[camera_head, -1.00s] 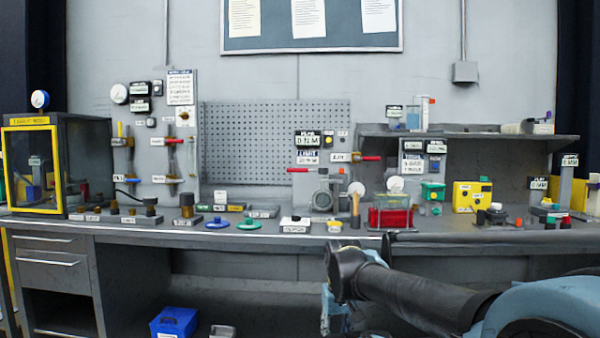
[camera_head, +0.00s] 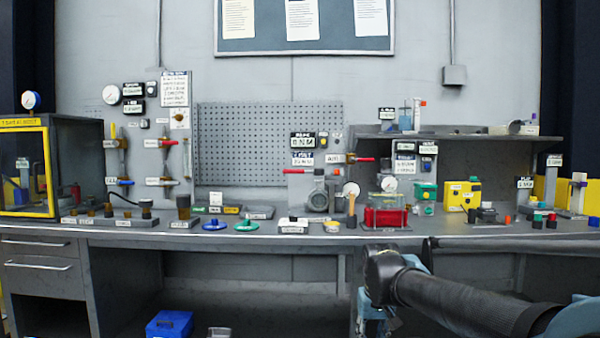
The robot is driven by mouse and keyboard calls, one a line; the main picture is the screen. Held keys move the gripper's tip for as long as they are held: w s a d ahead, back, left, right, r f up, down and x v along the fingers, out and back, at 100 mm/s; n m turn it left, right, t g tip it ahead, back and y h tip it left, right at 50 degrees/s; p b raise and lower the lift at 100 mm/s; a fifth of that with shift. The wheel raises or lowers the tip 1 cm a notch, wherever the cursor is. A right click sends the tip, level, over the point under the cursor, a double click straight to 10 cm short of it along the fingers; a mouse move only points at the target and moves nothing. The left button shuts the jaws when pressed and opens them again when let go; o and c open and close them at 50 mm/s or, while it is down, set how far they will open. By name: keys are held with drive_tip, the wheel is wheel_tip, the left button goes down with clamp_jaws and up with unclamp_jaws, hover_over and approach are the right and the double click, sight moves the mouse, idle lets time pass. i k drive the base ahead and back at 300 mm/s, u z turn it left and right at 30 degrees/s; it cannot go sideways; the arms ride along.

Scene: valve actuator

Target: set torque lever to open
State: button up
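A red-handled lever (camera_head: 295,171) points left in the middle of the bench, beside a grey round-faced actuator (camera_head: 318,197). A black readout (camera_head: 303,141) and a small label plate stand above it. A second red-handled lever (camera_head: 363,159) points right, just right of the actuator, next to a white label. The label texts are too small to read surely, so I cannot tell which is the torque lever. My gripper (camera_head: 374,322) hangs low in front of the bench edge, partly cut off by the frame and apart from both levers. Its fingers cannot be made out.
The grey bench top (camera_head: 345,238) runs across the view. A red box with a clear cover (camera_head: 385,216) and a wooden-handled tool (camera_head: 351,207) stand right of the actuator. Blue (camera_head: 215,224) and green discs lie left. A yellow-framed cabinet (camera_head: 25,168) stands far left.

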sight(317, 171)
drive_tip(key=i, duration=1)
